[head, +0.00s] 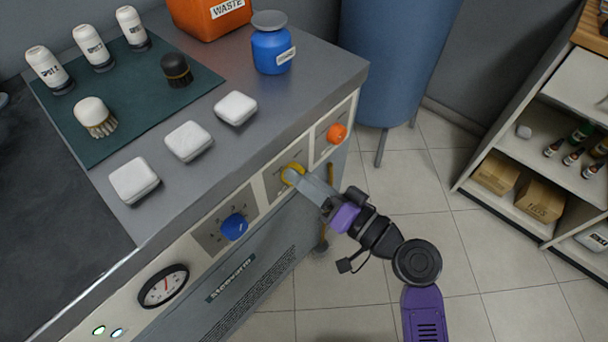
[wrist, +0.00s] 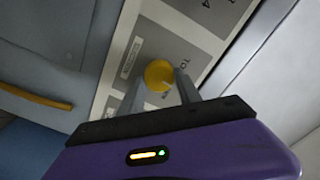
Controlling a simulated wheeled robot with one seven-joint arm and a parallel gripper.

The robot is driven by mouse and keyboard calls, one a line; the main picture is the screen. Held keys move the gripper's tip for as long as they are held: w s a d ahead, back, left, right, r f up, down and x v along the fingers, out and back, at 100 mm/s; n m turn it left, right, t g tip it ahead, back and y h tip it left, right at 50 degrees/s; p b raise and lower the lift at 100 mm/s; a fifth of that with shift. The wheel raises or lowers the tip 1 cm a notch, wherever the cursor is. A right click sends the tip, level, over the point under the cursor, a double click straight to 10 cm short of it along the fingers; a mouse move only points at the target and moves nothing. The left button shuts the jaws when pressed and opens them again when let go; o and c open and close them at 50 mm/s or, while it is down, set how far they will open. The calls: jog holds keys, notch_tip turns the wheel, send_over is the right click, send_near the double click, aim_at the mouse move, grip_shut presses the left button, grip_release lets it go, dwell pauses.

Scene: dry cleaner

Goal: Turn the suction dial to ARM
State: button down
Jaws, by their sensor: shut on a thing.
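The yellow dial (head: 292,171) is on the front control panel of the machine, between a blue dial (head: 234,227) and an orange dial (head: 337,133). My gripper (head: 297,175) reaches it from the lower right. In the wrist view the yellow dial (wrist: 158,74) sits between my two fingers, and my gripper (wrist: 160,80) is shut on it. A small light line shows on the dial's face near its lower right. Lettering is on the grey plate around it, partly hidden by the fingers and too small to read surely.
The steel worktop (head: 300,95) above holds white blocks, a blue jar (head: 271,45) and bottles on a green mat (head: 135,85). A gauge (head: 163,286) is at the panel's lower left. A blue drum (head: 395,60) stands behind, shelves at right. The tiled floor between is clear.

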jog(key=shift+d+f+m+p, duration=0.1)
jog(key=shift+m+p, duration=0.75)
jog(key=shift+m, duration=1.15)
jog(key=shift+f+m+p, duration=0.1)
jog(key=shift+m+p, duration=0.7)
jog(key=shift+m, duration=1.2)
jog(key=c, duration=0.9)
grip_release()
jog(key=shift+o, duration=0.2)
jog(key=v, duration=0.7)
jog(key=shift+s+d, duration=0.25)
jog(key=shift+d, duration=0.05)
